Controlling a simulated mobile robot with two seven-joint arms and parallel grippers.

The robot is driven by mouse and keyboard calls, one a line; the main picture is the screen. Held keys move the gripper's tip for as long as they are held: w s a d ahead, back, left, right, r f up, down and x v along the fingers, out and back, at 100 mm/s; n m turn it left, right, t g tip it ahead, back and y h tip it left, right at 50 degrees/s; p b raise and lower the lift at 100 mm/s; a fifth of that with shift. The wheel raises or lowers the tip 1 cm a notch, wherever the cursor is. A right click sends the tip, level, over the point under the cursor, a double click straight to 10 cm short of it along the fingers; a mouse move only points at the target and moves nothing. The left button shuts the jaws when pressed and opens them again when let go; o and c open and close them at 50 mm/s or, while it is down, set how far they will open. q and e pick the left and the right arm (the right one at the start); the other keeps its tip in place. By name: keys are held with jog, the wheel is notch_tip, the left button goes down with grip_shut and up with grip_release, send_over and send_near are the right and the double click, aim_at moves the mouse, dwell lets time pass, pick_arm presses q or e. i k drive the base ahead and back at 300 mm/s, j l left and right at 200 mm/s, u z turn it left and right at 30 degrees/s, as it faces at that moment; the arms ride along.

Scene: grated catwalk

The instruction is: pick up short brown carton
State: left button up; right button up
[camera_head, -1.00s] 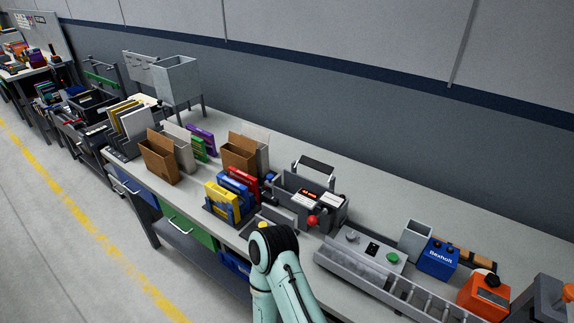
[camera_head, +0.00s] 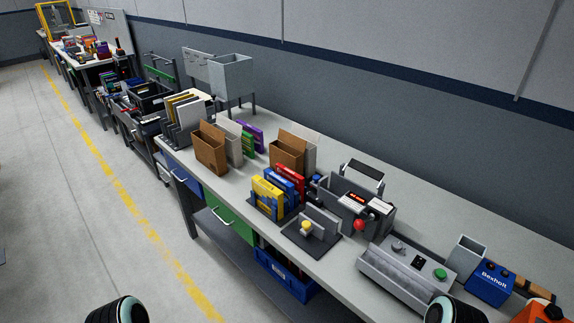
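Two open-topped brown cartons stand upright on the long grey workbench (camera_head: 345,270). The left brown carton (camera_head: 211,152) is near the bench's front edge. The right brown carton (camera_head: 286,156) is behind the blue and yellow boxes. They look close in height, and I cannot tell for sure which is the short one. Pale grey panels stand right behind each carton. Neither of my grippers is in view; only dark rounded parts of my arms show at the bottom edge, well short of the cartons.
Yellow, blue and red boxes (camera_head: 268,193) stand in front of the right carton. Grey file slots (camera_head: 178,135) stand left of the left carton. A grey plate with a yellow knob (camera_head: 306,227) and a grey machine (camera_head: 361,203) are to the right. Floor lies clear at left.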

aim_at(287, 155)
jog(key=j+z, duration=0.1)
jog(key=z, duration=0.3)
jog(key=j+z, duration=0.15)
jog(key=z, duration=0.2)
jog(key=j+z, duration=0.15)
jog(key=z, duration=0.25)
jog(key=j+z, duration=0.3)
jog(key=j, duration=0.2)
jog(key=k+j+z, duration=0.1)
jog(key=j+z, duration=0.25)
jog(key=j, duration=0.2)
